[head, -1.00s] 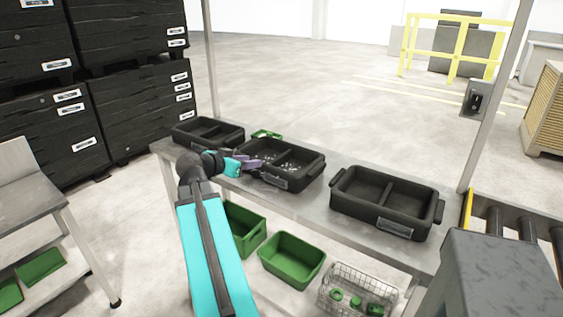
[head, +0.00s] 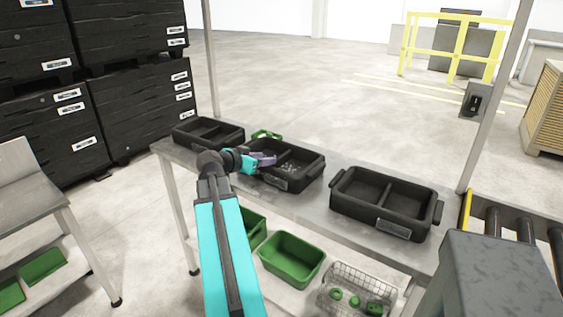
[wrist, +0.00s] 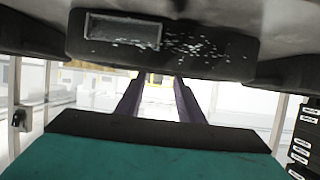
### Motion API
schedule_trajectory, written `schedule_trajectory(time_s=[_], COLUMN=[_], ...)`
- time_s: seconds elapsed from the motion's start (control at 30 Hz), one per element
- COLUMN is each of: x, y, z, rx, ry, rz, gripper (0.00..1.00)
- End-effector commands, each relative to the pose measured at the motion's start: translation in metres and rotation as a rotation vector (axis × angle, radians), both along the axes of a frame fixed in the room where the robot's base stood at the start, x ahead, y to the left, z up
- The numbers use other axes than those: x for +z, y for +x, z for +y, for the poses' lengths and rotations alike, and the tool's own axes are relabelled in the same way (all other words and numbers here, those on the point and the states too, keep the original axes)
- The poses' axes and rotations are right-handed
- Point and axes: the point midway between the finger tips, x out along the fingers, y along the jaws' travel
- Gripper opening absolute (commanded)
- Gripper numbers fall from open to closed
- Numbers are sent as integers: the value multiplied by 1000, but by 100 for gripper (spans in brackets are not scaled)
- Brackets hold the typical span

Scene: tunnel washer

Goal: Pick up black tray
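Three black two-compartment trays stand in a row on the grey table. My gripper (head: 265,159) is at the left part of the middle black tray (head: 310,176), which holds small white bits and has a label on its near side. In the head view I cannot tell whether the purple fingers touch it. In the wrist view a black tray (wrist: 210,65) with a label panel and white specks fills the top. My gripper (wrist: 156,85) shows there with its fingers apart and nothing visible between them. The left black tray (head: 190,139) and right black tray (head: 345,206) stand apart.
A green item (head: 266,134) lies behind the middle tray. Green bins (head: 291,259) and a wire basket (head: 350,290) sit on the lower shelf. A table post (head: 492,100) and roller conveyor (head: 527,220) are at the right. Black crates (head: 142,110) stand at the left.

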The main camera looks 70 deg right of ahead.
Motion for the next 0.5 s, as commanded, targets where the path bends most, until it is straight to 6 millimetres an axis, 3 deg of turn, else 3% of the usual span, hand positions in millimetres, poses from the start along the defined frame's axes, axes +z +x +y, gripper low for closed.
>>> schedule_trajectory(time_s=[0.2, 0.5], x=[-10, -14], y=[-7, -10], z=[-26, -33], rx=[-3, 0], ry=[1, 0], rz=[1, -1], gripper=[34, 34])
